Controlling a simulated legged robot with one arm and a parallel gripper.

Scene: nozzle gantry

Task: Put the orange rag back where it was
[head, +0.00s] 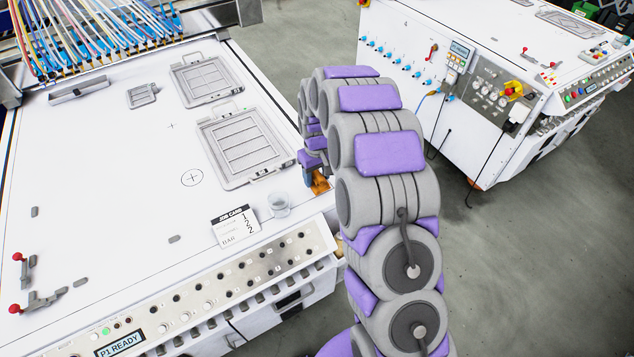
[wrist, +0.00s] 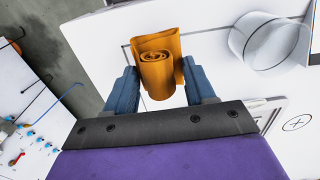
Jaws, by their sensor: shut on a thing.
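The orange rag (head: 320,186) is a rolled or folded cloth, mostly hidden behind my arm in the head view. It shows clearly in the wrist view (wrist: 158,58) as a roll between two blue fingers. My gripper (wrist: 160,80) is shut on it, one finger on each side. In the head view my gripper (head: 312,176) points down at the right edge of the white machine top (head: 130,150). I cannot tell whether the rag touches the surface.
A clear cup (head: 279,205) stands close by, also in the wrist view (wrist: 268,42). A job card (head: 236,227) lies beside it. A grey frame tray (head: 242,147) lies behind the cup. A second white machine (head: 480,60) stands across the grey floor.

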